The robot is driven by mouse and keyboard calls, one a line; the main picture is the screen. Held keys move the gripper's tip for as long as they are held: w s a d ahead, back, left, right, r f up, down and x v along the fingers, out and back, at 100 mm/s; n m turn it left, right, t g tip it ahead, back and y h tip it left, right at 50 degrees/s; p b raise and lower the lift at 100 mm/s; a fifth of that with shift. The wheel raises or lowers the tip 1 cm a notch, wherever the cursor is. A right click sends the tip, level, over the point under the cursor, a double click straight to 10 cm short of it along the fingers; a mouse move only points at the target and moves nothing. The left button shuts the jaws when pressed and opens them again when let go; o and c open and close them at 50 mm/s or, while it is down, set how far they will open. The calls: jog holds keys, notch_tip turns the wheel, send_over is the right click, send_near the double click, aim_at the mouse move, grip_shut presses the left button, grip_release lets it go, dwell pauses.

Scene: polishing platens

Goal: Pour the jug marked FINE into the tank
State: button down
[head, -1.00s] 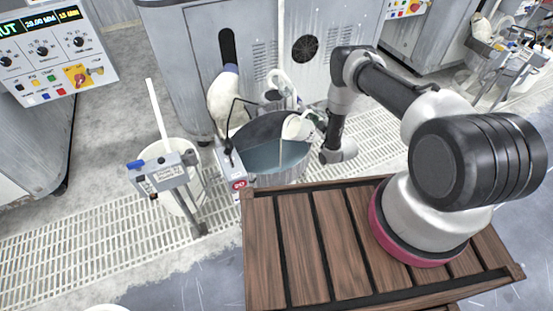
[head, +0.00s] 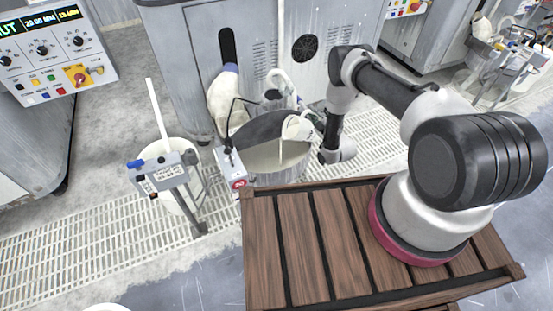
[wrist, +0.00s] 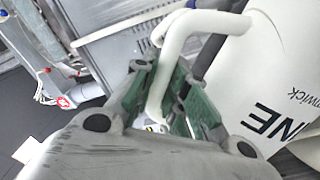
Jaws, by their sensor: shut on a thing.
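The white jug (head: 297,128) is tilted over the grey tank (head: 262,128), its mouth to the left. A thin pale stream falls from its lip into the tank, which holds pale cream-grey liquid. My gripper (head: 318,127) is at the right of the jug, small and partly hidden in the head view. In the wrist view my gripper (wrist: 160,112) is shut on the jug's white handle between green pads. The white jug body (wrist: 275,75) there shows inverted letters ending in "NE"; the rest of the mark is out of view.
A grey box (head: 232,168) on a post stands at the tank's left. A white bucket (head: 180,158) with a stick stands further left beside another box (head: 163,175). A wooden slatted deck (head: 300,250) is in front. The machine cabinet (head: 180,60) is behind.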

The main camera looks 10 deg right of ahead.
aim_at(302, 123)
jog(key=shift+s+a+f+n+p, duration=0.15)
jog(key=shift+a+f+n+p, duration=0.1)
jog(key=shift+a+n+p, duration=0.35)
dwell(1.7)
jog(key=shift+s+a+r+n+p, duration=0.1)
jog(key=shift+s+a+n+p, duration=0.1)
jog(key=shift+a+n, duration=0.3)
jog(key=shift+s+a+r+n+p, duration=0.1)
jog(key=shift+a+n+p, duration=0.05)
jog(key=shift+a+n, duration=0.35)
dwell(1.9)
jog(key=shift+s+a+f+n+p, duration=0.1)
jog(key=shift+s+a+f+n, duration=0.15)
jog(key=shift+a, duration=0.35)
jog(key=shift+s+a+f+n+p, duration=0.15)
jog(key=shift+a+f+n, duration=0.15)
jog(key=shift+a, duration=0.25)
jog(key=shift+s+a+f+n+p, duration=0.1)
jog(key=shift+s+a+f+n, duration=0.15)
jog(key=shift+a, duration=0.35)
dwell(0.6)
